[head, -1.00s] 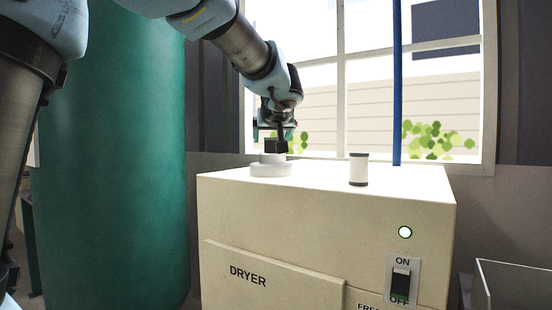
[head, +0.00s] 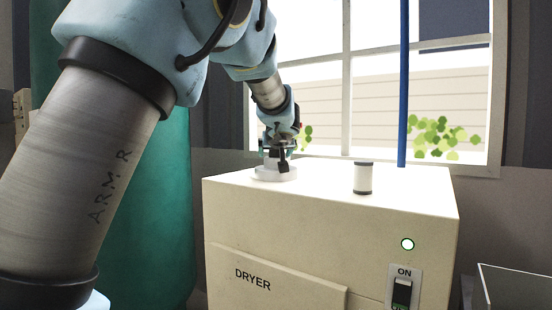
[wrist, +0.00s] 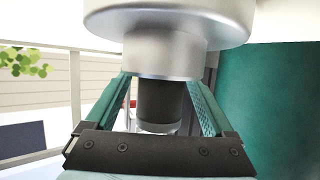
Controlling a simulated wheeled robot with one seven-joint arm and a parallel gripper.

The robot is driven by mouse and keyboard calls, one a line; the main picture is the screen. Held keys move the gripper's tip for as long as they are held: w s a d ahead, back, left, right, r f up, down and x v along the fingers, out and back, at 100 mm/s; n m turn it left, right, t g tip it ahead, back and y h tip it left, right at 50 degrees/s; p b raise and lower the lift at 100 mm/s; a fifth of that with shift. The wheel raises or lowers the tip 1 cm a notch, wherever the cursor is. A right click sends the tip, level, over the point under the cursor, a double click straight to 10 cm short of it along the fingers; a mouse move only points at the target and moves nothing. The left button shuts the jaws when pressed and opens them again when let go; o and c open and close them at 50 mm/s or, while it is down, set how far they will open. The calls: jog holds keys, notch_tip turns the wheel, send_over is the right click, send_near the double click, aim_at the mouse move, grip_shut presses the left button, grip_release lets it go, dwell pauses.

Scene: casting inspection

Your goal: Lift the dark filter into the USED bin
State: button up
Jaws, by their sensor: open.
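The dark filter (wrist: 160,102) is a short dark cylinder, seen between my fingers in the wrist view. It meets a silver stepped housing (wrist: 168,52), which shows at the top of that picture. In the head view the pale round base of this housing (head: 268,175) sits on the back left of the dryer top. My gripper (wrist: 160,88) is open, with one teal finger on each side of the filter; it also shows low over the housing in the head view (head: 279,160). Contact between fingers and filter cannot be made out. My gripper mostly hides the filter in the head view.
A white filter with dark end caps (head: 362,178) stands upright on the dryer (head: 330,215), right of the housing. An open bin (head: 515,290) is partly visible at the lower right; no label shows. A blue vertical pipe (head: 403,90) and a window are behind.

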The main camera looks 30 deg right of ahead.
jog(key=shift+c, duration=0.4)
grip_shut()
jog(key=shift+r, duration=0.1)
